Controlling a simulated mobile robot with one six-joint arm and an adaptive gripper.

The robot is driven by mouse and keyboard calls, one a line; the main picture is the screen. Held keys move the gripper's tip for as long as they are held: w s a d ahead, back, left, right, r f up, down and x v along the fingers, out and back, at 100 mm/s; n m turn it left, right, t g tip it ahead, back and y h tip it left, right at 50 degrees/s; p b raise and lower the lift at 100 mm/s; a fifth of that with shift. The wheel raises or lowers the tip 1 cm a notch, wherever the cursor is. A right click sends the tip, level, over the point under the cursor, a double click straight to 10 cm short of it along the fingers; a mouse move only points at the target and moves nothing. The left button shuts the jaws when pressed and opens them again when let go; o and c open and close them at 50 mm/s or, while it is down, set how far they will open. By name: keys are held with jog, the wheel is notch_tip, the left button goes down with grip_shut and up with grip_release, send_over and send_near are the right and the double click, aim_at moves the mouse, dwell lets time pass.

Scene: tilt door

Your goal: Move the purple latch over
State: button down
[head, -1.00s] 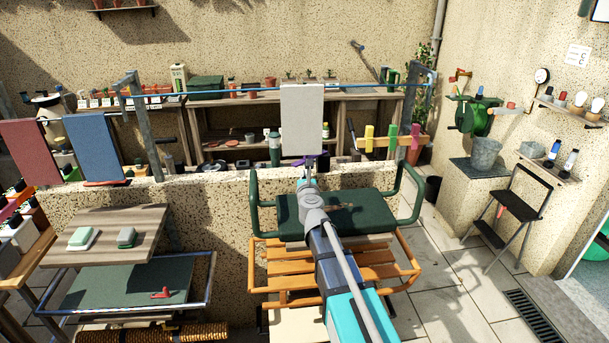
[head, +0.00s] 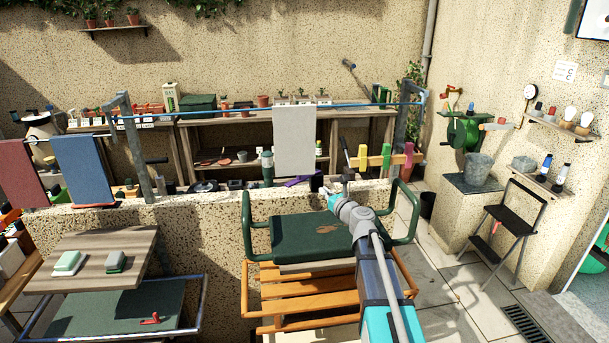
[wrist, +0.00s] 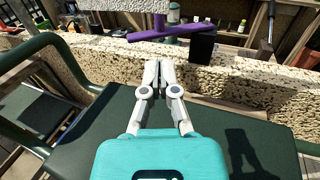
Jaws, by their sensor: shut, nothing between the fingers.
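The purple latch (head: 298,181) is a flat bar on top of the low speckled wall, below the hanging white cloth. In the wrist view the latch (wrist: 165,31) lies slanted, its left end lower, with its right end beside a black upright block (wrist: 202,45). My gripper (head: 346,182) is at the wall's near side, right of the latch in the head view. In the wrist view my gripper (wrist: 154,68) has its fingers together and empty, pointing at the wall below the latch. A gap shows between fingertips and latch.
A green-framed seat (head: 315,232) lies under my arm, with an orange slatted bench (head: 300,292) below. The white cloth (head: 294,142) hangs from a blue rail.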

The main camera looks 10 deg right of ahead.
jog(key=shift+w, duration=0.1)
dwell(0.4)
jog(key=x, duration=1.3)
jog(key=shift+w+a, duration=0.2)
jog(key=shift+w, duration=0.15)
jog(key=shift+d, duration=0.15)
